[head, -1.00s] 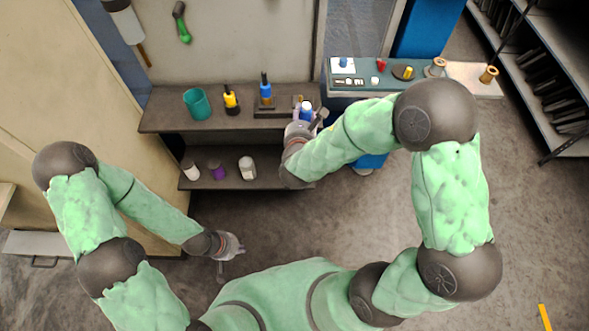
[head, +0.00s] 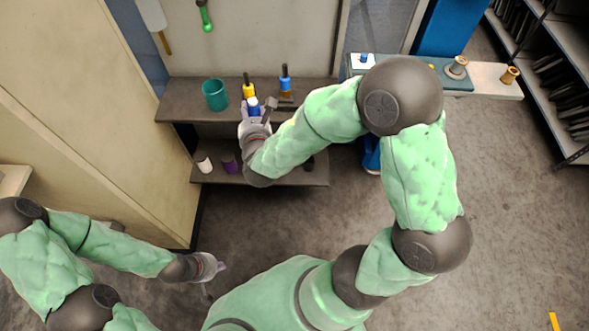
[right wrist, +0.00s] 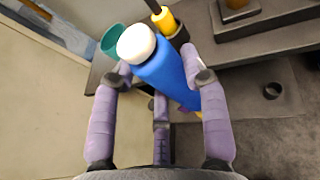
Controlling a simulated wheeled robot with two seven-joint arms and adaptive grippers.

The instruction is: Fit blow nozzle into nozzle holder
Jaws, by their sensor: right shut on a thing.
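My right gripper (head: 256,108) is shut on a blue cylinder with a white cap (right wrist: 165,65), in front of the upper shelf. The capped end points up and away between the fingers in the right wrist view. I cannot tell whether this is the blow nozzle. A dark block (right wrist: 268,22) on the upper shelf bears a blue bottle with a dark top (head: 286,82). I cannot tell whether that block is the nozzle holder. My left gripper (head: 215,268) hangs low over the floor, away from the shelves; its jaws are too small to judge.
On the upper shelf (head: 180,105) stand a teal cup (head: 215,94) and a yellow bottle (head: 249,91), close to my right gripper. A white cup (head: 204,164) and a purple cup (head: 229,164) stand on the lower shelf. A tan cabinet (head: 110,130) borders the left side.

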